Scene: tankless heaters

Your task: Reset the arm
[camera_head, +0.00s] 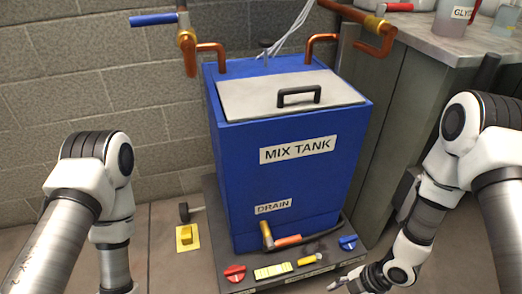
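My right gripper (352,281) is low at the bottom edge, in front of the base platform's right part. Its fingers are dark and small, partly cut by the frame, so I cannot tell whether they are open. My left arm comes in from the left and bends down out of the bottom edge; its gripper is out of view. The blue mix tank (285,180) stands upright between the arms, with its grey lid (245,98) and black handle lying closed on top.
Copper pipes (212,50) rise behind the tank. A counter (440,40) with containers stands right.

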